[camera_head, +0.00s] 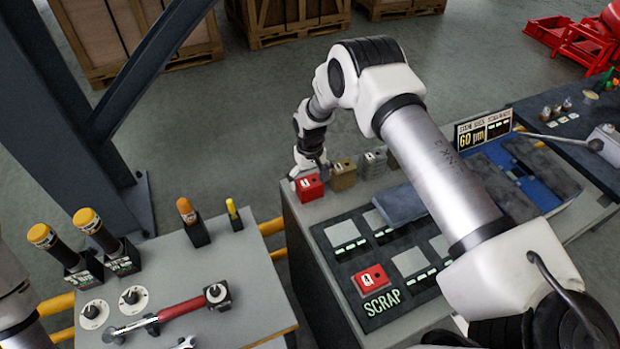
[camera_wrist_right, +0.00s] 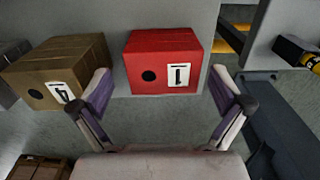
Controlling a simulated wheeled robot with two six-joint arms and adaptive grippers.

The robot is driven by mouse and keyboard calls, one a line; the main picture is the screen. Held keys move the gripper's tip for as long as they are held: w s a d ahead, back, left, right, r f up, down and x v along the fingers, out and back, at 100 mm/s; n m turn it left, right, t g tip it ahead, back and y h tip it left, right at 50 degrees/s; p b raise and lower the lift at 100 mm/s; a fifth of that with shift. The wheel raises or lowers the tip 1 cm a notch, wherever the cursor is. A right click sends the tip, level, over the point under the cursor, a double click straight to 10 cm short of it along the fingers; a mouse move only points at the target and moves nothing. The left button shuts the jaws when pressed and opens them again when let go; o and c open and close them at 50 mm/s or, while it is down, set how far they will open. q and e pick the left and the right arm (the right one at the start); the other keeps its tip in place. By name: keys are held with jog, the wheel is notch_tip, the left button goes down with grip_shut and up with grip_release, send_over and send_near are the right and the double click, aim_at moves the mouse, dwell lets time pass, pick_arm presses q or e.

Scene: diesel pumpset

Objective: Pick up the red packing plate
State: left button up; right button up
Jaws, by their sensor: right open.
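A red packing plate (camera_head: 309,187), a thick block with a white label reading 1, sits at the left end of a row on the grey bench. It also shows in the right wrist view (camera_wrist_right: 163,62), with a dark round hole beside its label. My right gripper (camera_head: 308,168) is at this block, partly hidden by its own wrist. In the wrist view its open fingers (camera_wrist_right: 161,80) stand apart on either side of the block's near face, with nothing held. A second red piece (camera_head: 371,279) with a label lies on the SCRAP mat. My left gripper is out of view.
A brass block (camera_wrist_right: 62,72) labelled 4 stands close left of the red one in the wrist view, near my left finger. A grey block (camera_head: 375,163) follows in the row. A side table (camera_head: 240,275) holds a red-handled wrench (camera_head: 180,308).

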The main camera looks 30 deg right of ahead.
aim_at(309, 182)
jog(key=shift+s+a+r, duration=0.1)
jog(key=shift+a+r, duration=0.05)
jog(key=shift+c, duration=0.4)
jog(key=shift+s+a+r, duration=0.1)
jog(key=shift+r, duration=0.05)
jog(key=c, duration=1.5)
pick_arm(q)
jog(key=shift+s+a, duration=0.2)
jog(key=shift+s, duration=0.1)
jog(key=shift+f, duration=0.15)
